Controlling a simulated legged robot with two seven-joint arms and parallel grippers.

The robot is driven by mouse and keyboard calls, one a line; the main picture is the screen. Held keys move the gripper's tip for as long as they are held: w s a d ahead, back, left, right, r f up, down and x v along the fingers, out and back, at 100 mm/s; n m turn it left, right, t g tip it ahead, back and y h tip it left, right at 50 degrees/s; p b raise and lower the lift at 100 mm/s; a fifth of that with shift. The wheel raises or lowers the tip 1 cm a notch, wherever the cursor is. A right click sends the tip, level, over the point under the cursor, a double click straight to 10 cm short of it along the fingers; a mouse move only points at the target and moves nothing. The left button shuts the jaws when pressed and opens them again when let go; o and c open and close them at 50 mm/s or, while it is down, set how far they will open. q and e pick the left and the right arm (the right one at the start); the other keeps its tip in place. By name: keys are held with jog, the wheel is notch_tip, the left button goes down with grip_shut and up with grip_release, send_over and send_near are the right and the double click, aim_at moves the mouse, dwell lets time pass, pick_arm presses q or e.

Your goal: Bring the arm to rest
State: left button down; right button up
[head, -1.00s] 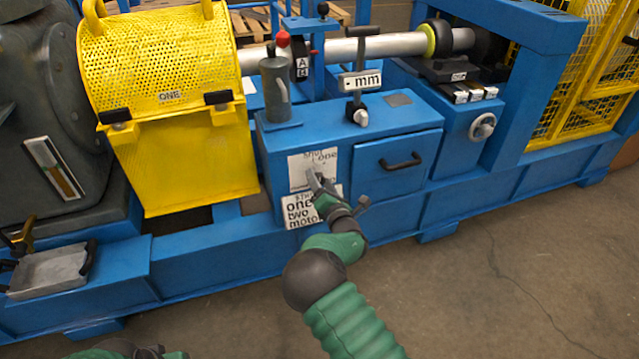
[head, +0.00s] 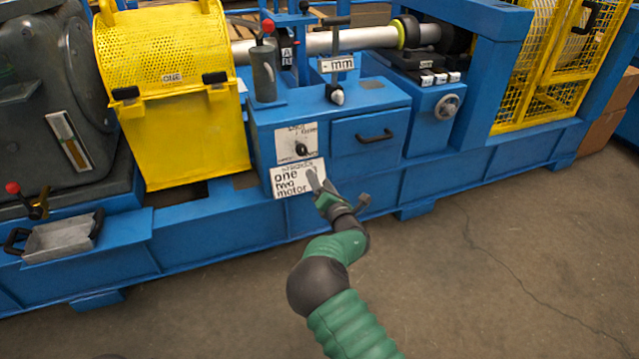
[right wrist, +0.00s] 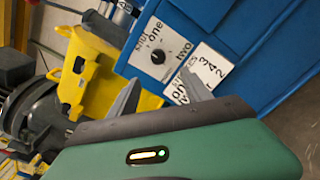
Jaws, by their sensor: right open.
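My right gripper (head: 338,190) is open and empty in front of the blue machine's lower front. In the head view its fingers overlap the edge of the white label (head: 292,181) reading "one two motor". A white selector plate with a black knob (head: 301,149) is above that label, apart from the fingers. In the right wrist view the open fingers (right wrist: 160,98) show with nothing between them, and the knob (right wrist: 158,57) is beyond them. My left gripper is not in view.
A yellow perforated guard (head: 175,95) stands left of the blue cabinet. A drawer with a black handle (head: 376,136) is right of the knob. A grey tray (head: 62,238) sits at lower left. The floor (head: 500,230) at right is clear.

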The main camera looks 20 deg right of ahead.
jog(key=shift+r, duration=0.1)
jog(key=s+d+f+m+g+h+p, duration=0.15)
jog(key=s+d+m+g+h, duration=0.3)
jog(key=s+d+m, duration=0.7)
jog(key=s+a+f+m+g+y, duration=0.1)
jog(key=s+a+m+g, duration=0.3)
jog(key=s, duration=0.6)
jog(key=s+a+m+g+y+p, duration=0.1)
jog(key=s+a+m+g+y, duration=0.15)
jog(key=s+a+m, duration=0.6)
jog(key=s+a+f+m+g, duration=0.1)
jog(key=s+a+m+g, duration=0.25)
jog(key=s, duration=0.75)
jog(key=w+r+p+v, duration=0.1)
jog(key=w+p+v, duration=0.2)
jog(key=p+v, duration=0.9)
jog(key=w+d+p+v, duration=0.1)
jog(key=w+p+v, duration=0.1)
jog(key=p+v, duration=1.1)
jog(key=w+r+p+v, duration=0.1)
jog(key=w+p+v, duration=0.2)
jog(key=p+v, duration=0.9)
jog(key=shift+w+r+g+p, duration=0.25)
jog(key=shift+r+g+p, duration=0.15)
jog(key=shift+p, duration=0.2)
